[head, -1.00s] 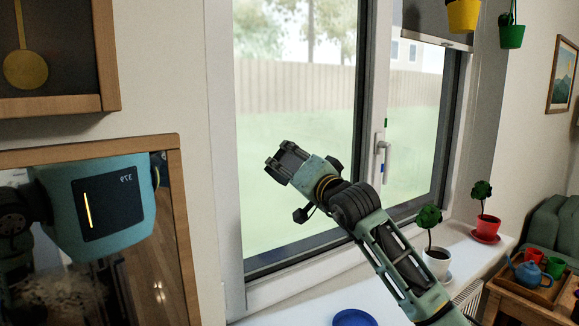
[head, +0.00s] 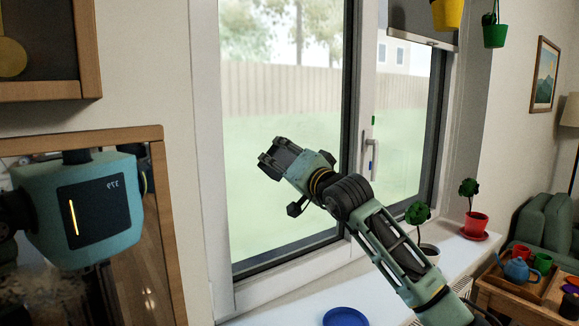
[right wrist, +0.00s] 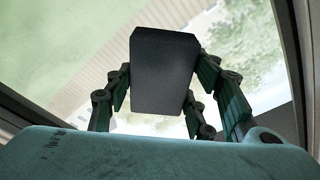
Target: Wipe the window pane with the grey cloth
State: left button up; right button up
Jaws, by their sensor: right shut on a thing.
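The window pane (head: 280,95) is the large left pane, upright, with a fence and lawn behind it; it also shows in the right wrist view (right wrist: 60,50). My right gripper (head: 270,160) is in front of this pane, around its middle height. In the right wrist view the right gripper (right wrist: 163,92) is shut on the grey cloth (right wrist: 163,65), a dark, flat-faced piece between its fingers. In the head view I cannot make the cloth out apart from the gripper. Whether it touches the glass is unclear. My left gripper is out of view.
A window handle (head: 370,145) is on the frame right of the arm. A blue plate (head: 346,317), a white-potted plant (head: 418,215) and a red-potted plant (head: 472,222) stand on the sill. A wood-framed mirror (head: 163,240) hangs at left. A green hanging pot (head: 494,36) is upper right.

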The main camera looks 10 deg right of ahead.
jog(key=shift+s+a+b, duration=0.3)
jog(key=shift+a, duration=0.6)
jog(key=shift+s, duration=0.1)
jog(key=b+v, duration=0.2)
jog(key=v, duration=0.1)
jog(key=b+v, duration=0.1)
jog(key=shift+s+d+r, duration=0.1)
jog(key=shift+s+d, duration=0.1)
jog(key=shift+d, duration=0.15)
jog(key=shift+s+d+r+b, duration=0.1)
jog(key=shift+s+d+b, duration=0.05)
jog(key=shift+s+b, duration=0.3)
